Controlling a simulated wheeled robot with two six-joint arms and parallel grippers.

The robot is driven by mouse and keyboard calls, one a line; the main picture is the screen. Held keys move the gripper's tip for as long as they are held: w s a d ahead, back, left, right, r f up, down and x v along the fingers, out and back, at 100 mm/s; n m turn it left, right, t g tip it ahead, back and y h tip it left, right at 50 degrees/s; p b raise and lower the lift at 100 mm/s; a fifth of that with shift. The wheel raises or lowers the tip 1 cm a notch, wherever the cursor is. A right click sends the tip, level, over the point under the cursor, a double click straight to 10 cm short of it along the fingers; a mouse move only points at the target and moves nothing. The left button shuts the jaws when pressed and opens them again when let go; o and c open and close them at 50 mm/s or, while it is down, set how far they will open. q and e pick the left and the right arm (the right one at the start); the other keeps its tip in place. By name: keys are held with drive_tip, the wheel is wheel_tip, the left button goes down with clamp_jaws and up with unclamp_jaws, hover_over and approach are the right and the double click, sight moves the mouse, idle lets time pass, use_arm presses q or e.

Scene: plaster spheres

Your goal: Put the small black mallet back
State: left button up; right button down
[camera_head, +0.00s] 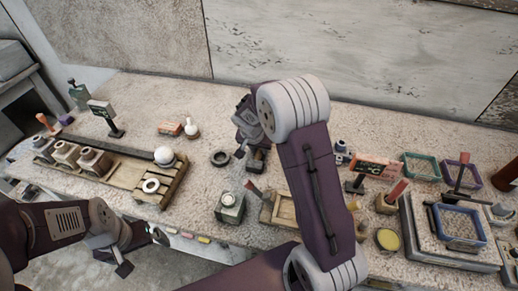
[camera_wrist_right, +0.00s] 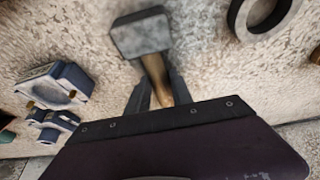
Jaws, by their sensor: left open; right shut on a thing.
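The small mallet with a dark grey block head (camera_wrist_right: 141,36) and a wooden handle (camera_wrist_right: 155,75) shows in the right wrist view. My right gripper (camera_wrist_right: 159,92) is shut on its handle, with the head pointing away from the gripper. In the head view my right gripper (camera_head: 241,151) is over the back middle of the table, right of a dark ring (camera_head: 220,158); my wrist and arm partly cover this spot. I cannot tell whether the mallet touches the table. My left gripper (camera_head: 115,260) is open and empty, low at the table's front left.
A wooden rack (camera_head: 120,172) with jars, a white sphere (camera_head: 164,155) and a white ring stands left. A greenish block (camera_head: 230,207) and a wooden tray (camera_head: 284,212) lie in front. Coloured baskets (camera_head: 421,166) and a stone slab (camera_head: 425,245) fill the right.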

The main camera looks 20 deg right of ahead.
drive_tip(key=c, duration=1.1)
unclamp_jaws()
drive_tip(key=shift+r+p, duration=0.4)
drive_tip(key=v, duration=1.1)
drive_tip(key=shift+s+a+r+p, duration=0.1)
drive_tip(key=shift+s+r+p, duration=0.05)
drive_tip(key=shift+p, duration=0.15)
